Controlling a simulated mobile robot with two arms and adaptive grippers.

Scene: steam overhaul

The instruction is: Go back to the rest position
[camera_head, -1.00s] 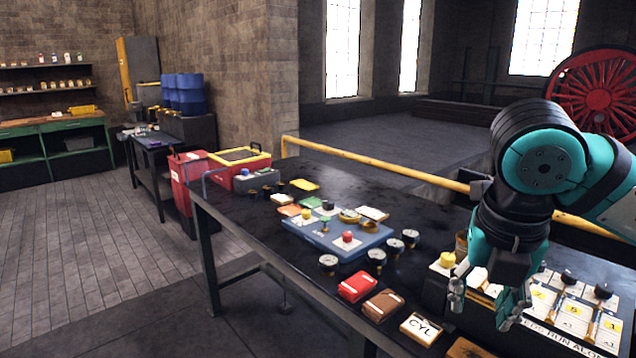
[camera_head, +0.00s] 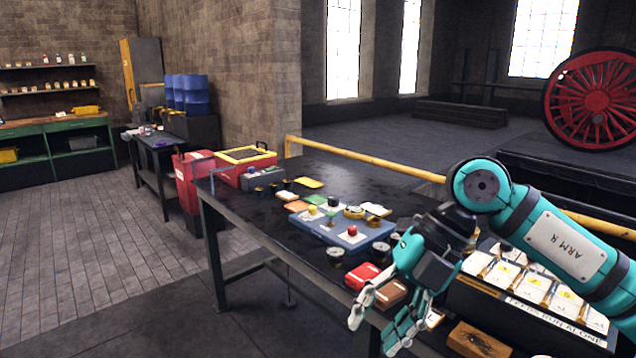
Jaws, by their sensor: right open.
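My right gripper (camera_head: 380,322) is open, and I see nothing between its fingers. It hangs over the front edge of the long dark workbench (camera_head: 262,212), its fingers pointing down and to the left. My teal right arm reaches in from the right edge of the picture. The gripper hides part of the bench front and partly covers a brown block (camera_head: 391,292). A red block (camera_head: 362,275) lies just behind the fingers. My left gripper is not in view.
A blue board (camera_head: 326,231) with coloured knobs lies on the bench, with gauges (camera_head: 335,254) in front. A panel of cards (camera_head: 520,280) stands at right, beside a brown wooden block (camera_head: 478,340). A yellow rail (camera_head: 370,160) runs behind. The floor at left (camera_head: 110,260) is clear.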

